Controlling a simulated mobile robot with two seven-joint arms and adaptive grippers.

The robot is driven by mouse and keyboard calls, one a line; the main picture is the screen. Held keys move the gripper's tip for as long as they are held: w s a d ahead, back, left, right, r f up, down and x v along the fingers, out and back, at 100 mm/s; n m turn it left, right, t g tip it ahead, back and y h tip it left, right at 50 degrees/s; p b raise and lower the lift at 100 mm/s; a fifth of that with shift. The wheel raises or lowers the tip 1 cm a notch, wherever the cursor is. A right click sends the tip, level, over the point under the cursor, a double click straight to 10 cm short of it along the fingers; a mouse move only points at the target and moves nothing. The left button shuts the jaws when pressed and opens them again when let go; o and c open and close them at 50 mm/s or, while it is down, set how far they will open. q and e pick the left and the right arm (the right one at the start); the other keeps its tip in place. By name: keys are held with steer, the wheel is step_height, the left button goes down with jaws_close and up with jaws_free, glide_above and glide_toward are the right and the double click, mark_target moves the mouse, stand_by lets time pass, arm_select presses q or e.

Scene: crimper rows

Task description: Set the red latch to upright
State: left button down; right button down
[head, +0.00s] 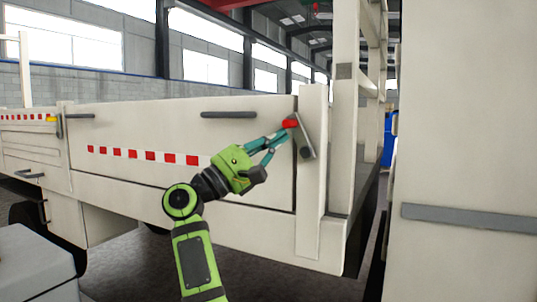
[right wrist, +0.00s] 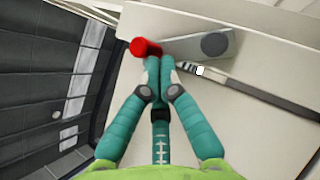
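The red latch is a grey lever (head: 305,138) with a red knob (head: 290,123) on the corner post of a white truck bed. Its pivot is at the lower end, and the lever leans up and to the left, a little off vertical. My right gripper (head: 284,132) has its teal fingertips at the knob. In the right wrist view the fingers (right wrist: 158,65) meet at their tips, just below the red knob (right wrist: 145,47) and beside the lever (right wrist: 190,46). Whether they touch the knob is unclear. My left gripper is not in view.
The white side panel (head: 130,125) has dark handles (head: 228,114) and a red-and-white strip (head: 150,156). A yellow-knobbed latch (head: 52,119) is at the far left. A tall white panel (head: 465,120) with a grey bar (head: 470,217) stands at the right. Open floor lies below.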

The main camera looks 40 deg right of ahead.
arm_select(q)
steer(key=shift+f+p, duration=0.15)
steer(key=shift+p, duration=0.2)
arm_select(e)
steer(key=m, duration=0.1)
steer(key=s+r+m+g+y, duration=0.1)
steer(key=m+y, duration=0.1)
steer(key=shift+s+d+r+g, duration=0.15)
steer(key=shift+s+r+g, duration=0.05)
steer(key=shift+r+g, duration=0.1)
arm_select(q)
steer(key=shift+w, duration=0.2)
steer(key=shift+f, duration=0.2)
arm_select(e)
steer(key=shift+f, duration=0.1)
